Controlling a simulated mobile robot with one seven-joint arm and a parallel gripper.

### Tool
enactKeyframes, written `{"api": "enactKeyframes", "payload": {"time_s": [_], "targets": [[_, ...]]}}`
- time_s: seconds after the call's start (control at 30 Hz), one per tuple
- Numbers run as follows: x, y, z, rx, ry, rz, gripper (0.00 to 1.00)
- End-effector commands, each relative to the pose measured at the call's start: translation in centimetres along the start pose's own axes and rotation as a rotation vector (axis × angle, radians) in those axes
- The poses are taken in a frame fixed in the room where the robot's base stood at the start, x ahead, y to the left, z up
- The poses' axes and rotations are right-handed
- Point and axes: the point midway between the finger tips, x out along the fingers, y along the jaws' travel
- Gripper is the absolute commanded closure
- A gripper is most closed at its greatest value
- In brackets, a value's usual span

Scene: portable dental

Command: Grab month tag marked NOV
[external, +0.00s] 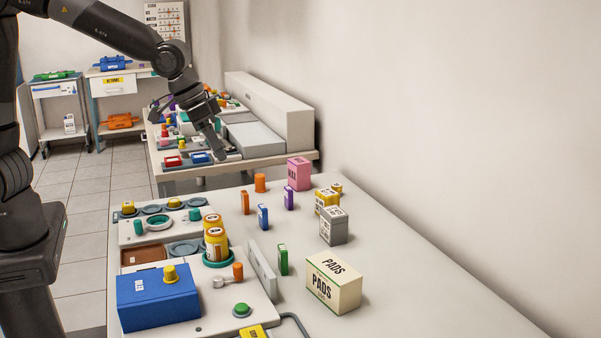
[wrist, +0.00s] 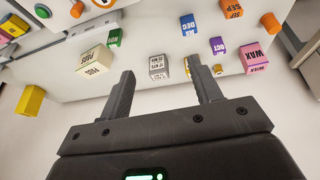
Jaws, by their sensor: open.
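Four coloured month tags stand on the near white table. The green tag (external: 282,260), whose small label seems to read NOV, stands left of the PADS box; it also shows at the upper left of the wrist view (wrist: 114,37). The blue DEC tag (wrist: 188,25), purple OCT tag (wrist: 217,46) and orange SEP tag (wrist: 231,9) stand apart from it. My gripper (external: 219,154) is open and empty, raised toward the far table in the external view. In the wrist view its two fingers (wrist: 162,76) are spread, with the green tag beyond and left of them.
A PADS box (external: 333,281), a grey box (external: 334,227), a yellow box (external: 325,201) and a pink WAX box (external: 299,174) stand near the tags. An upright grey panel (external: 262,272) is left of the green tag. The table's right side is bare beside the wall.

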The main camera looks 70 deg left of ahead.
Motion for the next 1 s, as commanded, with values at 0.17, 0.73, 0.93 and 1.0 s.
{"api": "enactKeyframes", "payload": {"time_s": [0.17,0.73,0.93,1.0], "targets": [[6.1,5.4,-1.4,0.033,-0.010,-0.018,0.42],[16.2,12.9,-1.6,0.081,0.003,-0.045,0.42],[19.1,12.8,-1.6,0.080,0.003,-0.044,0.42],[19.6,12.8,-1.6,0.080,0.003,-0.044,0.42]]}}
